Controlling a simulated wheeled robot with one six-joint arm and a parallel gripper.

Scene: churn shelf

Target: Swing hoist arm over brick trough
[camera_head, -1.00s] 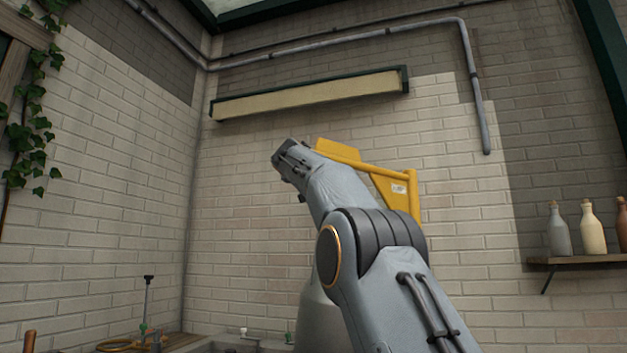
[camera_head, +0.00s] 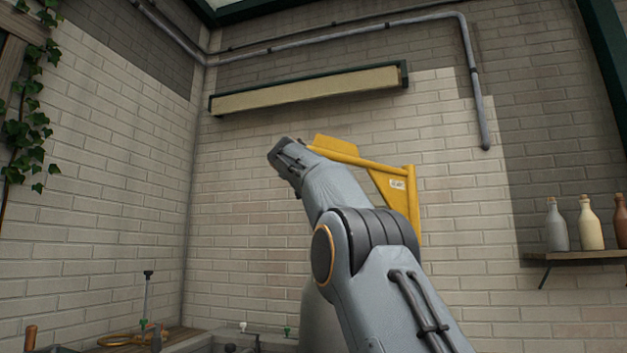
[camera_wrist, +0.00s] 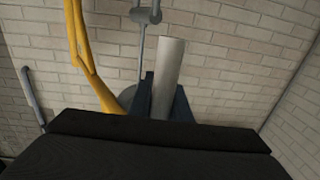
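The yellow hoist arm (camera_head: 350,157) runs along the brick wall behind my arm, with a triangular plate and white label at its right end. It also shows in the wrist view as a bent yellow tube (camera_wrist: 79,45) left of my gripper. A pale grey upright cylinder (camera_wrist: 168,75) stands between the dark fingers of my gripper (camera_wrist: 165,105), which appear to press it from both sides. How the cylinder joins the hoist is hidden. In the head view my own arm hides the fingers. I cannot make out a brick trough.
A bench with a yellow hose (camera_head: 120,339) and small taps lies at the bottom left. A shelf (camera_head: 575,257) with several bottles is on the right wall. A long wall lamp (camera_head: 310,90) and grey pipes (camera_head: 472,60) are above. Ivy hangs at the left.

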